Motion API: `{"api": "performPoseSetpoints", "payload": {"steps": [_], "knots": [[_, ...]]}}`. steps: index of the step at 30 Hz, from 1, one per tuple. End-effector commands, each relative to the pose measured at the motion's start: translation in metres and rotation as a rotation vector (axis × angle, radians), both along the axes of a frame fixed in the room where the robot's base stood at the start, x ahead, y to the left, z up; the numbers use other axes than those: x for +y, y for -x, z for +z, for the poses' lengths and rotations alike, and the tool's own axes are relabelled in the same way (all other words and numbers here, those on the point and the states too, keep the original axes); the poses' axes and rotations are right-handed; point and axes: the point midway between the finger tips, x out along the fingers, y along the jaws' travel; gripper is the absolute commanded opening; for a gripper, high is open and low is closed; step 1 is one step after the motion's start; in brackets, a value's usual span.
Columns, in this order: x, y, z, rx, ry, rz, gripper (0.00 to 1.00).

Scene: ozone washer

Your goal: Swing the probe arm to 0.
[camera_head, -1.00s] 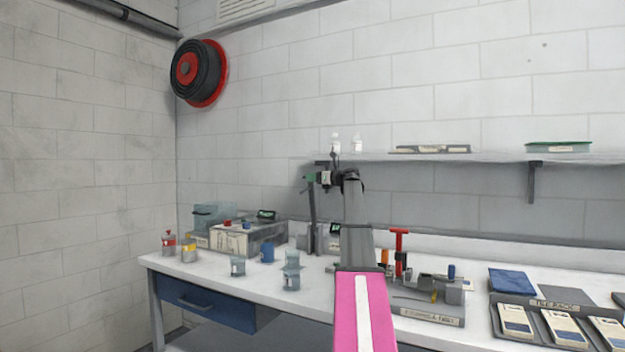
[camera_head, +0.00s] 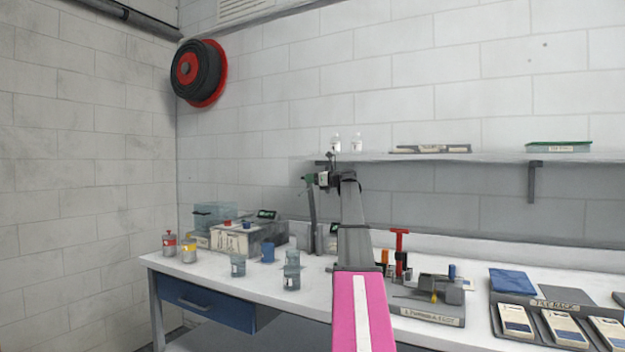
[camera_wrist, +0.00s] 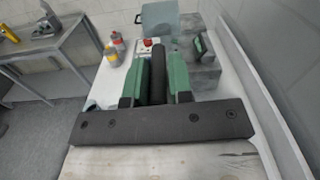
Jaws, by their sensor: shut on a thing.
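In the wrist view, my gripper (camera_wrist: 160,55) has its two green fingers closed on either side of a long dark round bar (camera_wrist: 158,78), which looks like the probe arm. In the head view, my gripper (camera_head: 308,180) is small, at the top of a thin dark upright (camera_head: 312,213) at the back of the bench. The bar itself is hard to make out there. No scale or 0 mark is readable in either view.
A grey box machine (camera_head: 250,238) with a small display stands to the left. Clear jars (camera_head: 292,272), a blue cup (camera_head: 267,253) and red- and yellow-topped bottles (camera_head: 189,251) stand on the white bench. A wall shelf (camera_head: 430,157) is above right. A tray rack (camera_head: 555,304) lies right.

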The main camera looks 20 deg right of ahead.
Motion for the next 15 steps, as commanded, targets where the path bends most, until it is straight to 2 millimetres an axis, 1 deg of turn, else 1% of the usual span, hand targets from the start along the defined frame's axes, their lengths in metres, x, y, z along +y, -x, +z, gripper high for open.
{"api": "performPoseSetpoints", "payload": {"steps": [1, 8, 15], "knots": [[0.008, 0.007, -0.003, -0.012, 0.016, 0.003, 0.00], [0.040, 0.034, -0.019, -0.117, 0.151, 0.004, 0.00], [0.076, 0.062, -0.050, -0.257, 0.330, 0.004, 0.00]]}}
